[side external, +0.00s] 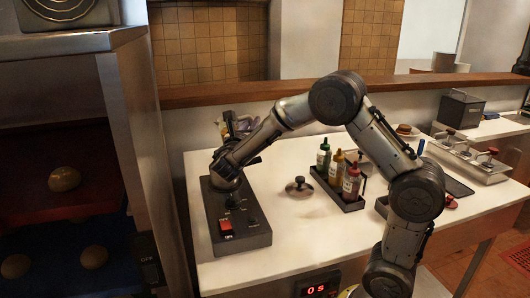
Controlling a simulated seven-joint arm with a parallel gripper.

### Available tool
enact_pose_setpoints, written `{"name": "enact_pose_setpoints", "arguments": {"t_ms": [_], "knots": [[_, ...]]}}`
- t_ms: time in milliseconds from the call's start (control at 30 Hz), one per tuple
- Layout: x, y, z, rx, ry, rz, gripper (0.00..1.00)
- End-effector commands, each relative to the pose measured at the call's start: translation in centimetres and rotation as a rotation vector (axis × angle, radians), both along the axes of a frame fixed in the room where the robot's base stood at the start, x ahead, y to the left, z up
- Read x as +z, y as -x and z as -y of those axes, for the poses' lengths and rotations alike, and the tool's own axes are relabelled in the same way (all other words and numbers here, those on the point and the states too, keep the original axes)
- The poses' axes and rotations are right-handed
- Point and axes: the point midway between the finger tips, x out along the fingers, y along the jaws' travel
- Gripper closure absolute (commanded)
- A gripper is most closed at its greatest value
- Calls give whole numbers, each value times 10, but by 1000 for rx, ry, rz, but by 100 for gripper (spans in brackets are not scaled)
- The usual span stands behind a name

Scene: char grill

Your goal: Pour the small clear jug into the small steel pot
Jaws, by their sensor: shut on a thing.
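My gripper (232,128) is at the back left of the white counter, partly hidden behind my own wrist. It is shut on a small, partly see-through thing at its tip, which I take for the small clear jug (246,124). Its tilt and contents are too small to tell. The black control unit (258,238) with a red switch lies just in front of and below my wrist. I cannot make out the small steel pot; my arm hides part of the area around the unit. A round steel lid (299,187) with a dark knob lies on the counter to the right.
A black caddy (348,206) holds green, yellow and red bottles right of the lid. Steel trays with knobbed lids (470,158) and a dark box (460,110) stand at the far right. A steel cabinet (130,130) bounds the left. Bare counter (300,235) lies in front.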

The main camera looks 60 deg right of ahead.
Motion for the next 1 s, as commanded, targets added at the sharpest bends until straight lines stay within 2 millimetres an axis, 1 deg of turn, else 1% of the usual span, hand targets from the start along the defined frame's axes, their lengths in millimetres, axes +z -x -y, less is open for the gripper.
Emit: {"name": "enact_pose_setpoints", "arguments": {"t_ms": [33, 100, 233, 367, 467, 700, 733, 867, 1000], "knots": [[6, -1, 13, -25, 7, -3, 100], [7, 2, 26, -52, 16, -16, 100], [3, 8, 36, -78, 28, -27, 100], [-4, 9, 38, -82, 35, -36, 100], [-15, 9, 38, -82, 36, -38, 100], [-50, 9, 37, -80, 35, -38, 100], [-43, 10, 38, -81, 86, -79, 100], [-42, 9, 37, -80, 79, -73, 100], [-39, 9, 37, -81, 108, -101, 100]]}}
